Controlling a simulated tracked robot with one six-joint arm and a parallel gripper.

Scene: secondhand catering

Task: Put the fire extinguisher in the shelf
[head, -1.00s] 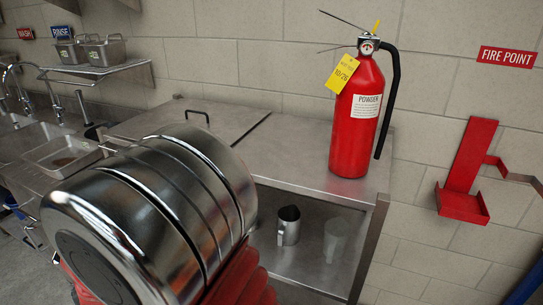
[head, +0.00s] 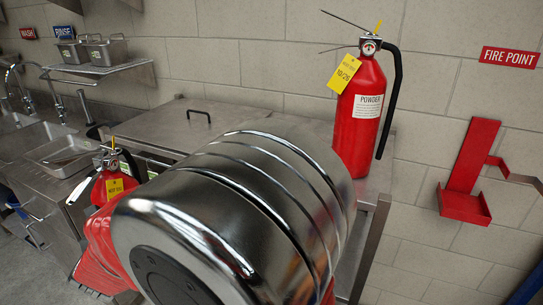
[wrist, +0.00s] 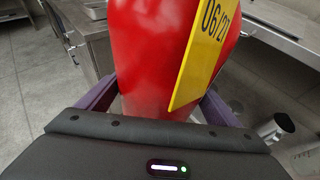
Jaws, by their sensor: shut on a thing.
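My gripper (wrist: 160,102) is shut on a red fire extinguisher (wrist: 145,50), with a purple finger on each side of its body and a yellow tag reading 06/27. In the head view a red extinguisher (head: 101,190) with a yellow tag, seemingly this one, shows at the left, partly hidden behind my arm; my gripper is hidden there. A second extinguisher (head: 362,120), tagged 10/26, stands upright on the steel counter. The open shelf under that counter is almost wholly hidden by my arm in the head view.
A steel jug (wrist: 277,127) shows at the right of the wrist view. An empty red bracket (head: 468,175) hangs on the wall below the FIRE POINT sign (head: 509,57). Sinks (head: 60,150) stand at the left. The counter (head: 170,126) has a lid with a handle.

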